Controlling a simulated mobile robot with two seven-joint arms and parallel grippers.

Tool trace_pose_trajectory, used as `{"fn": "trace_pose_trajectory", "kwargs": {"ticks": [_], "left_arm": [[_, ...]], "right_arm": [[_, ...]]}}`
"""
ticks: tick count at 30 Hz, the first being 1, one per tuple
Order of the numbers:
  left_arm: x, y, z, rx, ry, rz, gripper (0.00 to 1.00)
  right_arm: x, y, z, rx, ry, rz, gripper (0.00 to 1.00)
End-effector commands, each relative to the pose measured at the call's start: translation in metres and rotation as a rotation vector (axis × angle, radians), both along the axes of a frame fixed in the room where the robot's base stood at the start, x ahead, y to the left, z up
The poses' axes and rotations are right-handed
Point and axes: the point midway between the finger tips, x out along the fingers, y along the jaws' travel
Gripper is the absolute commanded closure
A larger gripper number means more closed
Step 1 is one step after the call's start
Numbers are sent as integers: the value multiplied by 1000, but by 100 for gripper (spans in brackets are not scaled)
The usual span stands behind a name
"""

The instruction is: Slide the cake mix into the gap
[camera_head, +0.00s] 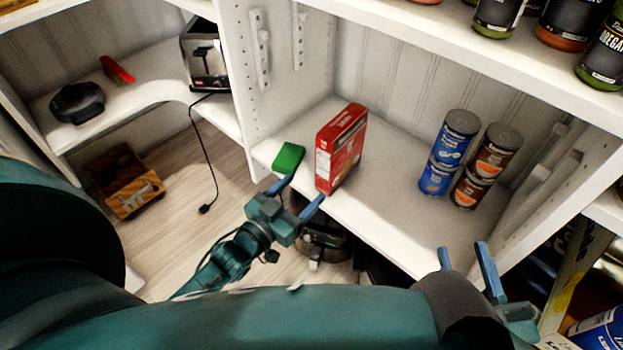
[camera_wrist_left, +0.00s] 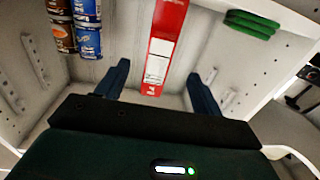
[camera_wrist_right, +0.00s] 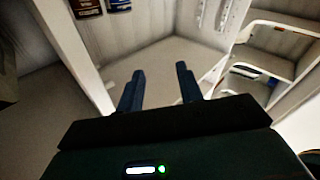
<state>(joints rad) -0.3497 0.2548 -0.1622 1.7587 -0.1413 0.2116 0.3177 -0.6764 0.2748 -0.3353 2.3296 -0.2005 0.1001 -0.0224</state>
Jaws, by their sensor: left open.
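The cake mix is likely the red box (camera_head: 340,150), standing upright near the front edge of the white shelf. In the left wrist view the red box (camera_wrist_left: 165,45) shows its narrow side, beyond and between the fingers. My left gripper (camera_head: 300,195) is open and empty, just in front of the box at the shelf edge. My right gripper (camera_head: 463,250) is open and empty, in front of the shelf at the right. Bare shelf lies between the box and the stacked blue cans (camera_head: 450,150); I cannot tell which gap is meant.
Brown cans (camera_head: 486,165) stand stacked beside the blue ones. A green item (camera_head: 288,158) lies left of the box, close to my left gripper. The shelf (camera_head: 385,190) has side walls at left and right. Jars (camera_head: 497,17) stand on the shelf above.

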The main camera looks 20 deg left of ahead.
Motion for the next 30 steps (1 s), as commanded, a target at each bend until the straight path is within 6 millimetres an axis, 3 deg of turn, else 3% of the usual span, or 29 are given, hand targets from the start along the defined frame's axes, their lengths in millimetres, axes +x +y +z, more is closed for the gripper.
{"fn": "trace_pose_trajectory", "kwargs": {"ticks": [18,24,30], "left_arm": [[103,-29,-2,0,-3,0,33],[119,-34,-1,0,0,0,33],[122,-35,0,0,0,0,33]], "right_arm": [[4,4,-5,87,-2,23,64],[3,8,0,113,-9,37,64],[5,8,4,116,-18,40,64]]}}
